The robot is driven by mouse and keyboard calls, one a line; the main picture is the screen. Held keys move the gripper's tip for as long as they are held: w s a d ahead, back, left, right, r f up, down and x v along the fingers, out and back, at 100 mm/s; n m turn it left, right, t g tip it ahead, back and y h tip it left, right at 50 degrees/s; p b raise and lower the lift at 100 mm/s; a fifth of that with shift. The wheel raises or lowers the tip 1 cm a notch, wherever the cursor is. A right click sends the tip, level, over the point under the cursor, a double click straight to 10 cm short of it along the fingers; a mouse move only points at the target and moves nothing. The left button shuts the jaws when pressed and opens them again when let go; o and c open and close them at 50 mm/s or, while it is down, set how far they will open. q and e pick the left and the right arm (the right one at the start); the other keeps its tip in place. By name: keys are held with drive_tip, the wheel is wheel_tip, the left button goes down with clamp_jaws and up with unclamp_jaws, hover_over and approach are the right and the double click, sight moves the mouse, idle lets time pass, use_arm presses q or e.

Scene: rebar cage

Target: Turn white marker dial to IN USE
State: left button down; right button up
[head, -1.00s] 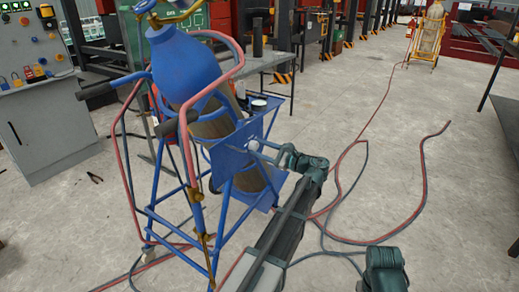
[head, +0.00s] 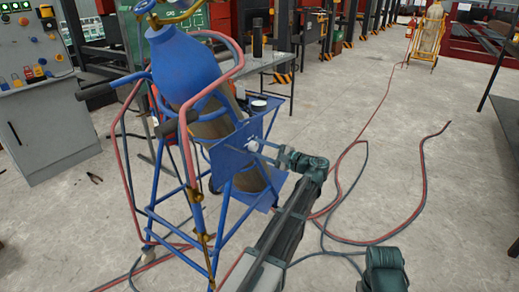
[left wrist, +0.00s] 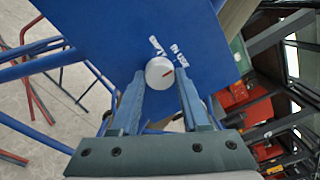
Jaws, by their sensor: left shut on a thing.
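A round white marker dial (left wrist: 158,74) sits on a blue panel (left wrist: 110,22) in the left wrist view. In the head view, the left gripper (head: 264,150) reaches the dial (head: 252,145) from the right. My right gripper is not seen.
The panel is on a blue cylinder cart (head: 157,187) holding a blue-topped gas cylinder (head: 185,65). Red and dark hoses (head: 425,190) loop across the floor at right. A grey control cabinet (head: 45,130) stands at left, with pliers (head: 95,178) on the floor nearby.

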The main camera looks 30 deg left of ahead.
use_arm(q)
drive_tip(key=shift+c, duration=1.9)
unclamp_jaws()
drive_tip(key=s+d, duration=0.1)
drive_tip(key=d, duration=1.2)
drive_tip(key=shift+d, duration=0.4)
